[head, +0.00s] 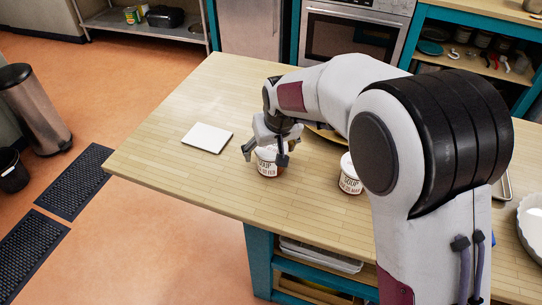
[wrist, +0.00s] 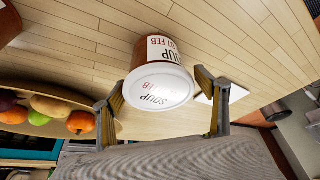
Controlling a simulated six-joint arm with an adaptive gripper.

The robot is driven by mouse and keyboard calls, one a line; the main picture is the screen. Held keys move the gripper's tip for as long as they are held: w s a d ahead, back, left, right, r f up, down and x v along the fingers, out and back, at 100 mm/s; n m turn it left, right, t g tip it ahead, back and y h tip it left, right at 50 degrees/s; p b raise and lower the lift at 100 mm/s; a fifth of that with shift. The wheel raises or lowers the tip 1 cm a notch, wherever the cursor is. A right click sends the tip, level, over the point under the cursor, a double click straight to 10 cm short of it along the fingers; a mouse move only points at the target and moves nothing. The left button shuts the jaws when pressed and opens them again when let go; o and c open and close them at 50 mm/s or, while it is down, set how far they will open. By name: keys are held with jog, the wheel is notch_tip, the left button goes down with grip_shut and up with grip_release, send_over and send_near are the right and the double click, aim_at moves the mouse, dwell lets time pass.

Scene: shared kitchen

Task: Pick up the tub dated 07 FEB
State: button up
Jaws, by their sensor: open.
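A white-lidded soup tub (head: 267,168) with a brown band stands on the wooden table. It also shows in the wrist view (wrist: 170,50), where its lid and label read SOUP and FEB; the day number is not clear to me. My gripper (head: 265,154) is above this tub, its open fingers on either side of the tub's top. I cannot tell whether either finger touches it. A second, similar soup tub (head: 350,182) stands to the right, partly behind my arm; its date is too small to read.
A white square board (head: 207,137) lies on the table (head: 165,150) left of the tub. A wooden dish (wrist: 75,93) with several fruits is beyond the tubs, mostly hidden by my arm in the head view. The table's left end is clear.

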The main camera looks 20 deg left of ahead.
jog(key=shift+x, duration=1.5)
jog(key=c, duration=1.4)
